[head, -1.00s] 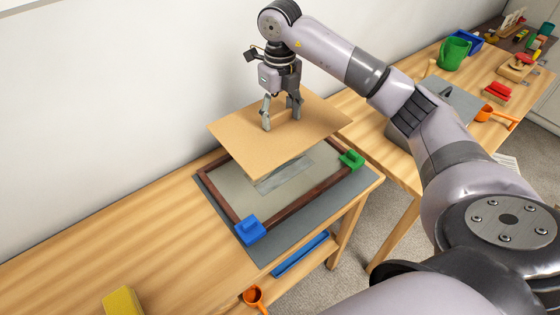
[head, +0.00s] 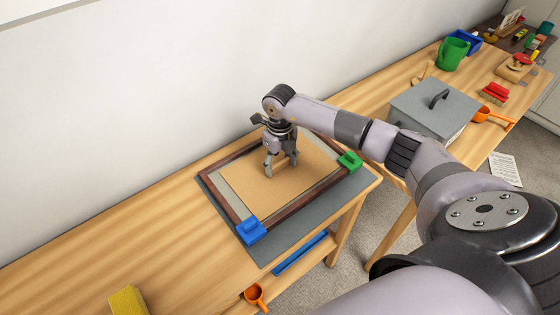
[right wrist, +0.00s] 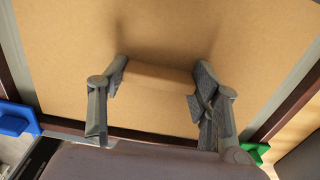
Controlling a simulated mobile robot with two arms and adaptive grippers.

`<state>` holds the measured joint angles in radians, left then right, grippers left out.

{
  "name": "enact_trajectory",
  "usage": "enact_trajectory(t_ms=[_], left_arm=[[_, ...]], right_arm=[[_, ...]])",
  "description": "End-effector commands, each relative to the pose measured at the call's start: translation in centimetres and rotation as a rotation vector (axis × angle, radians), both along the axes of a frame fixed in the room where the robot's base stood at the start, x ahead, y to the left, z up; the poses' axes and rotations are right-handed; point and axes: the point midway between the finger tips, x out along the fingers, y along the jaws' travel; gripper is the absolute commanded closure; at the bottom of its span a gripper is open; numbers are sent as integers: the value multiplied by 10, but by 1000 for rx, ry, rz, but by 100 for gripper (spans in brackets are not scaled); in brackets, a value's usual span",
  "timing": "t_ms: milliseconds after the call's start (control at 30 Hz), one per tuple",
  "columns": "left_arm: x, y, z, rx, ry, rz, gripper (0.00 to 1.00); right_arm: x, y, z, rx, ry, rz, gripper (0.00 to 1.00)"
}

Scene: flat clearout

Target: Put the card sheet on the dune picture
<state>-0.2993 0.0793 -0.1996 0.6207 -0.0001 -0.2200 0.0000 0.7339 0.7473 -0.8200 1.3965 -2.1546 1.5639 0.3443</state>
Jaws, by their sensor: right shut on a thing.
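The card sheet (head: 275,195) is a flat tan board with a raised tan grip block, seen in the right wrist view (right wrist: 160,82). It lies inside the dark wooden frame (head: 222,203). I cannot tell whether the card rests fully on the picture. My right gripper (head: 281,172) is shut on the card sheet's block, its fingers on either side in the right wrist view (right wrist: 157,100). My left gripper is not in view.
A blue clip (head: 250,230) and a green clip (head: 349,161) sit at the frame's corners. The frame lies on a grey mat (head: 262,254). A yellow block (head: 128,301) is at the near left. A grey lidded box (head: 432,108) stands on the right table.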

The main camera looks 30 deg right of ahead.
Motion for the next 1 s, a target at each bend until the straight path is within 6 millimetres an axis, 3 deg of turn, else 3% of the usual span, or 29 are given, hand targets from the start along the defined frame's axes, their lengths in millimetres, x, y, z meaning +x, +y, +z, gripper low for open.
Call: enact_trajectory(t_ms=[333, 367, 633, 1000], left_arm=[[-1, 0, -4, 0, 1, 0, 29], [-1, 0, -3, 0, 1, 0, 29], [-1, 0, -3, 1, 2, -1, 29], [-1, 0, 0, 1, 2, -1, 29]], right_arm=[[1, 0, -5, -1, -2, 0, 70], [1, 0, -4, -1, -2, 0, 41], [1, 0, -3, -1, -1, 0, 23], [1, 0, 1, -1, -2, 0, 22]])
